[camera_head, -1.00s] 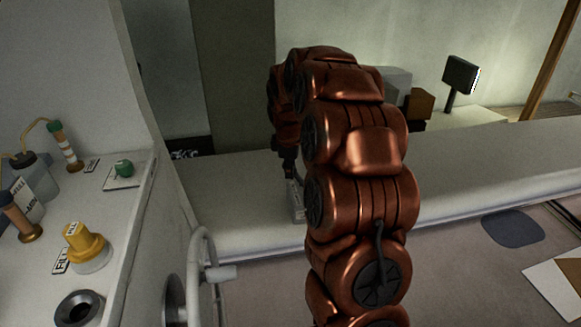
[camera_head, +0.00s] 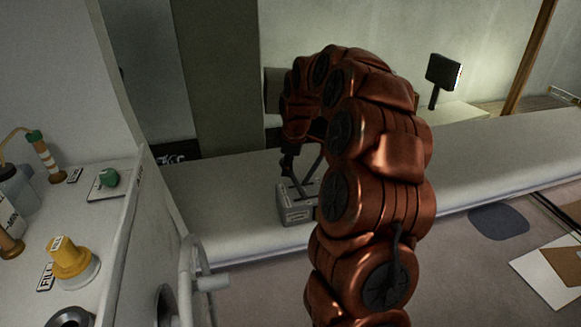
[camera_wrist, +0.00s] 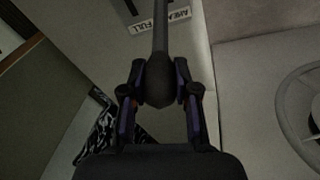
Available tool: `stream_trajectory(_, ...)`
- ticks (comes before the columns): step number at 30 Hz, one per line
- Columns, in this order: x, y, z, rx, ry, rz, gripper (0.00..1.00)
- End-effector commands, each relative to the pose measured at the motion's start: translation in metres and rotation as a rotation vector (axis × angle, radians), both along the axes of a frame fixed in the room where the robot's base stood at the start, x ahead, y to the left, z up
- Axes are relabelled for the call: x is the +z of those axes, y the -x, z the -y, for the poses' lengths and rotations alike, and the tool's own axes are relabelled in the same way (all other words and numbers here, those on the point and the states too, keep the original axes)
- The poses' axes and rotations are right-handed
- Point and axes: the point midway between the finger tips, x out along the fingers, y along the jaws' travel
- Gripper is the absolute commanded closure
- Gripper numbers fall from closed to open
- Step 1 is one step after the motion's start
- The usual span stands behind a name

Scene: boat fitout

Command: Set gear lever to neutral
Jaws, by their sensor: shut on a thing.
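The gear lever's grey control box (camera_head: 297,214) stands on the long pale ledge in the head view, with lettering on its front that is too small to read. The lever shaft (camera_wrist: 160,28) shows in the wrist view, running up from a dark rounded knob (camera_wrist: 159,86). My gripper (camera_wrist: 159,74) is shut around this knob, one finger on each side. In the head view my gripper (camera_head: 289,165) is small and dark above the box, partly hidden by my arm. A label (camera_wrist: 160,22) beside the shaft appears to include "FULL". The lever's exact setting cannot be told.
A white side counter (camera_head: 90,215) at left carries a yellow filler cap (camera_head: 70,257), a green knob (camera_head: 109,178) and bottles. A wheel (camera_wrist: 302,105) shows at the wrist view's right.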

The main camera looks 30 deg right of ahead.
Motion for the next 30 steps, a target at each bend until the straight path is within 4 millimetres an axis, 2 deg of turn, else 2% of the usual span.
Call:
stream_trajectory(15, 0.009, 0.01, 0.034, 0.014, -0.242, 0.084, 1.0)
stream_trajectory(30, 0.012, 0.018, 0.055, 0.014, -0.36, 0.124, 1.0)
